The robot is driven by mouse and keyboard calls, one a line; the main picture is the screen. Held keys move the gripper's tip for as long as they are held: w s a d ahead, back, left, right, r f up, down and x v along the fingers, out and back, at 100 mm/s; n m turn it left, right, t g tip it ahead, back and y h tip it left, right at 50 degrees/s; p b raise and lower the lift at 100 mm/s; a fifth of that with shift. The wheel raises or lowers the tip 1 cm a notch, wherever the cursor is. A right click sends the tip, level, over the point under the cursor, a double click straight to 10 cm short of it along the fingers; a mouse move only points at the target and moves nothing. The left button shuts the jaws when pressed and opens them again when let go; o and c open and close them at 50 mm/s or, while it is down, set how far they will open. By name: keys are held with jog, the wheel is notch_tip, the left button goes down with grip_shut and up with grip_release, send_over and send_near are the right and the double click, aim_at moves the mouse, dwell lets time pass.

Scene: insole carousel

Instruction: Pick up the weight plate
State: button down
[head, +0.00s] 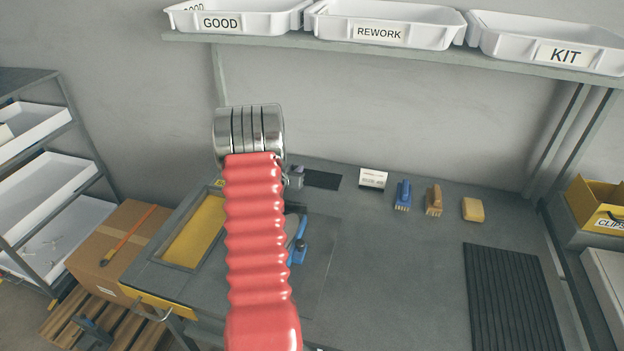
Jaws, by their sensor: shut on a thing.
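My red ribbed arm rises from the bottom centre and ends in a chrome, ringed part high in front of the back wall. My gripper's fingers cannot be made out in the head view; the arm's end hides what is beyond it. I cannot make out a weight plate anywhere in this view. A small grey item (295,178) shows just right of the arm at the bench's back; I cannot tell what it is.
The grey bench (395,270) holds a blue brush (403,195), a brown brush (433,200), a yellow block (473,209) and a black ribbed mat (512,300). White bins marked GOOD (245,22), REWORK (385,34) and KIT (560,55) stand on the shelf above. The bench's middle is clear.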

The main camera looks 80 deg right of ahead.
jog(key=shift+d+r, duration=0.1)
jog(key=shift+r, duration=0.05)
jog(key=shift+r, duration=0.15)
notch_tip(320, 180, up, 10)
dwell(0.8)
dwell(0.4)
